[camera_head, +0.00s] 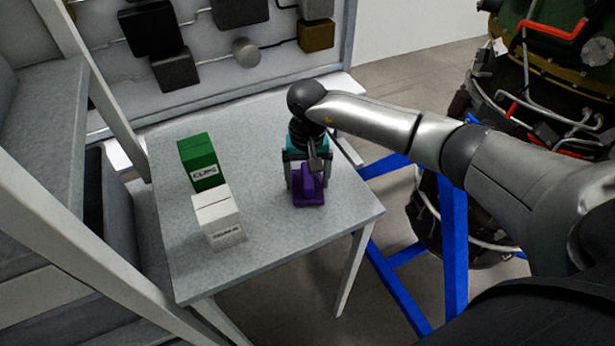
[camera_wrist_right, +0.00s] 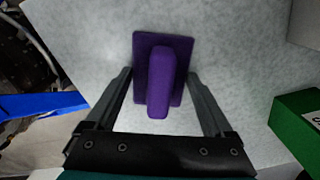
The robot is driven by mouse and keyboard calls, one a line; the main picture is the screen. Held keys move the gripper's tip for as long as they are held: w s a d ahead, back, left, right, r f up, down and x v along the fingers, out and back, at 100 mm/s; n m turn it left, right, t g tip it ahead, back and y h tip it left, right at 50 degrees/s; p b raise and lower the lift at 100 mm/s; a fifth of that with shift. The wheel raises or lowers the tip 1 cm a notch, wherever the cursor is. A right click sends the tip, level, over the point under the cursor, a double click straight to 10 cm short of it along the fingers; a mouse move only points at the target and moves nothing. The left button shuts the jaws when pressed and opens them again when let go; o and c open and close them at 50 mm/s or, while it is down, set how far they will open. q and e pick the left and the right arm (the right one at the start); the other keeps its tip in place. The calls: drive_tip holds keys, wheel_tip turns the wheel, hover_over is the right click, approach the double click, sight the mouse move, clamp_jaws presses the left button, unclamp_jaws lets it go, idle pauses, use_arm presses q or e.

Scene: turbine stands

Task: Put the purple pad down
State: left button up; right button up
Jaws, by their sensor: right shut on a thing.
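The purple pad (camera_head: 308,192) is a flat plate with a raised handle, at the right part of the grey table. It also shows in the right wrist view (camera_wrist_right: 164,75), against the table top. My right gripper (camera_head: 305,182) points down at it from above, with one finger on each side. The right gripper (camera_wrist_right: 161,74) is shut on the pad. The pad is level and at or very near the table top; I cannot tell whether its underside touches. My left gripper is not in view.
The grey table (camera_head: 265,240) also bears a green box (camera_head: 202,162) and a white box (camera_head: 219,218), left of the pad. Bare table lies between. A panel with dark blocks (camera_head: 155,30) stands behind. A blue stand (camera_head: 453,245) with a turbine (camera_head: 550,80) is at right.

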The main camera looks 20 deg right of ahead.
sight(307, 174)
drive_tip(key=shift+f, duration=0.2)
drive_tip(key=o, duration=0.9)
drive_tip(key=shift+r, duration=0.1)
wheel_tip(307, 174, up, 12)
drive_tip(key=shift+r+b, duration=0.15)
drive_tip(key=shift+b, duration=0.3)
